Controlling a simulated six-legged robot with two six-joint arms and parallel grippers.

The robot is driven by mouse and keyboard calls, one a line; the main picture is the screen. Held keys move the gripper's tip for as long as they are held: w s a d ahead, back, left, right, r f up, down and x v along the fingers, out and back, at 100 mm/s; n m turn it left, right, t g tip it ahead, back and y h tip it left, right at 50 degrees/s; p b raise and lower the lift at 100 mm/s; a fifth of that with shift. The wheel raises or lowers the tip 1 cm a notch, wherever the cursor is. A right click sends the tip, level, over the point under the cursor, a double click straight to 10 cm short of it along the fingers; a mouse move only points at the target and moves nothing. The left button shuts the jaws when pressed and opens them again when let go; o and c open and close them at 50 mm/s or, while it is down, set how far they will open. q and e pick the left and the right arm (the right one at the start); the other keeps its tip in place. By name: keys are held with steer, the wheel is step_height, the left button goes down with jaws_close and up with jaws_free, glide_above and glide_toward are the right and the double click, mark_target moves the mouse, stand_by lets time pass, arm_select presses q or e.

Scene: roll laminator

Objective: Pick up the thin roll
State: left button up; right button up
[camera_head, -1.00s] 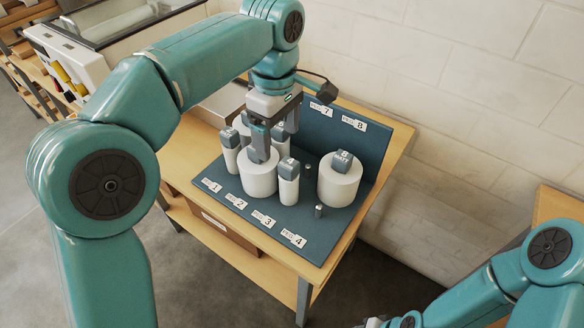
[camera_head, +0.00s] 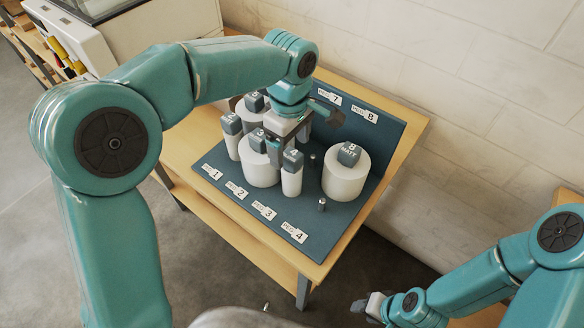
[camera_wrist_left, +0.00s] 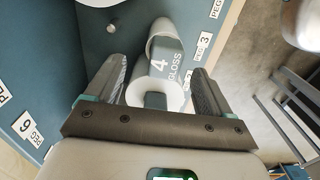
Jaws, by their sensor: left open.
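A thin white roll with a grey tag marked 4 (camera_head: 292,182) stands upright on the blue pegboard. In the left wrist view its tag reads "4 GLOSS" (camera_wrist_left: 164,62). My left gripper (camera_head: 287,148) points down over this roll's top. In the left wrist view its two open fingers (camera_wrist_left: 157,76) lie on either side of the tag, with gaps showing. Another thin white roll (camera_head: 232,143) stands at the board's left. My right gripper (camera_head: 372,306) is low at the right, small and unclear.
A thick roll marked 3 (camera_head: 257,172) stands close left of roll 4. Thick roll 8 (camera_head: 346,174) stands to the right, and another thick roll (camera_head: 247,113) behind. Short bare pegs (camera_head: 321,204) stand between. The board's front strip with labels is clear.

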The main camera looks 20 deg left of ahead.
mark_target(291, 164)
arm_select(q)
steer(key=shift+s+d+f, duration=0.15)
steer(key=shift+s+f, duration=0.25)
steer(key=shift+s, duration=0.05)
steer(key=f, duration=0.1)
steer(key=f+p, duration=0.1)
steer(key=f, duration=0.3)
steer(key=shift+w, duration=0.25)
steer(key=shift+s+d, duration=0.1)
steer(key=shift+s, duration=0.15)
steer(key=shift+w, duration=0.2)
steer(key=c, duration=1.1)
steer(key=shift+s, duration=0.15)
arm_select(e)
steer(key=shift+s+d+r, duration=0.15)
steer(key=shift+s+r, duration=0.25)
steer(key=shift+r, duration=0.3)
